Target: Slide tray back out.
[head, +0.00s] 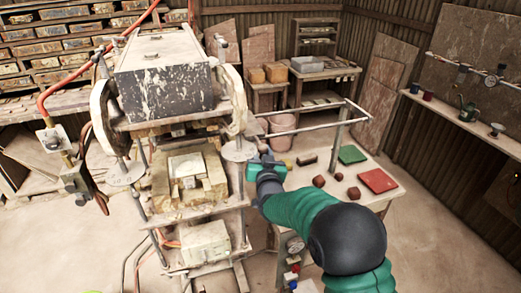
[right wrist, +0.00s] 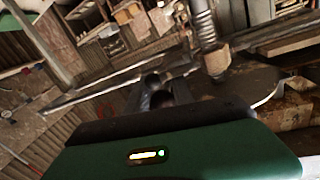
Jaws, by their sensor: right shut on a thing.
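The tray (head: 208,197) sits low in the press, under the big speckled press head (head: 165,85). A pale stepped block (head: 187,166) rests on the tray. My right gripper (head: 258,164) is at the right side of the press, beside a round metal plate (head: 238,151), and is shut on the tray's edge or handle; the gripped part is mostly hidden. In the right wrist view, my right gripper's dark fingers (right wrist: 158,88) are close to the press's threaded post (right wrist: 207,35) and the round plate (right wrist: 258,88). My left gripper is not in view.
Right of the press, a table (head: 330,195) carries a green tile (head: 351,154), a red tile (head: 377,180) and several dark red lumps. A metal bar frame (head: 310,127) stands over its back part. A bucket (head: 280,132) is behind. Open floor (head: 440,235) lies at the right.

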